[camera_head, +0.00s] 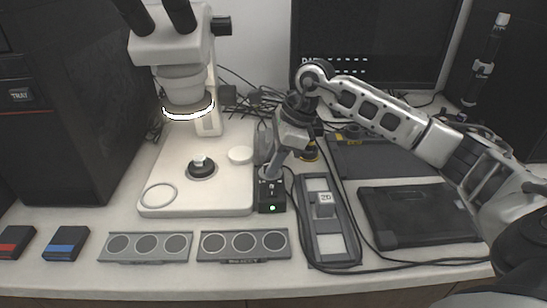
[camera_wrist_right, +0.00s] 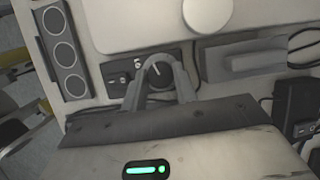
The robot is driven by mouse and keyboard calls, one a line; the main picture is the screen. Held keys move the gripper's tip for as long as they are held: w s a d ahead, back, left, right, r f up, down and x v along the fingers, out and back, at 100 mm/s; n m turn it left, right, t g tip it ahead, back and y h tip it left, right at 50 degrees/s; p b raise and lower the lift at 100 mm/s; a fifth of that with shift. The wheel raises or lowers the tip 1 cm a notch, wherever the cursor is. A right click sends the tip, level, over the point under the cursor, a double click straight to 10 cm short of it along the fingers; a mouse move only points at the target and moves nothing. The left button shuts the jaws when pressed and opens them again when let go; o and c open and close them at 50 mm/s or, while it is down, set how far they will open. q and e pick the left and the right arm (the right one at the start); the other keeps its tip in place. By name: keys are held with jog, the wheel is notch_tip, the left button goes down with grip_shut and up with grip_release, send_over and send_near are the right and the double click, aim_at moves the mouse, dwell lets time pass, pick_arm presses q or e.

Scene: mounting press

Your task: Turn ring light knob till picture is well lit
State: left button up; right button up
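The ring light (camera_head: 188,110) glows white under the head of the microscope (camera_head: 180,52). Its black control box (camera_head: 271,205) stands at the right edge of the white microscope base, with a green lamp lit on its front. My right gripper (camera_head: 268,177) reaches down onto the box from above. In the right wrist view the dark knob (camera_wrist_right: 157,74) with a white pointer mark sits between the fingertips of my right gripper (camera_wrist_right: 159,66), which look closed on both its sides. The monitor (camera_head: 375,45) is dark, with partly hidden white lettering. My left gripper is not in view.
A metal sample (camera_head: 202,167) stands on the microscope base. Trays with round wells (camera_head: 244,245) lie in front. A grey holder (camera_head: 331,245) with a labelled block and loose cables lie right of the box. A black flat case (camera_head: 418,215) lies farther right.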

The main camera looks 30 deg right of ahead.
jog(key=shift+c, duration=1.3)
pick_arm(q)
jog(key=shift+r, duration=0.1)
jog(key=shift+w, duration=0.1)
pick_arm(e)
jog(key=shift+m, duration=0.4)
jog(key=m+b, duration=0.1)
jog(key=m, duration=0.1)
jog(key=m+t+h+b, duration=0.1)
jog(key=m, duration=0.1)
jog(key=shift+a+m+t, duration=0.15)
jog(key=shift+m+t, duration=0.15)
jog(key=shift+m, duration=0.1)
jog(key=m+h, duration=0.1)
jog(key=m, duration=0.1)
jog(key=shift+a+m+b, duration=0.1)
jog(key=shift+m+b, duration=0.2)
jog(key=shift+b, duration=0.1)
jog(key=shift+s+m+t+h+b, duration=0.1)
jog(key=shift+m+t+h+b, duration=0.2)
jog(key=shift+m+h, duration=0.55)
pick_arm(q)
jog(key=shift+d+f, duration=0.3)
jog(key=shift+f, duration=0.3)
pick_arm(e)
jog(key=shift+m, duration=0.85)
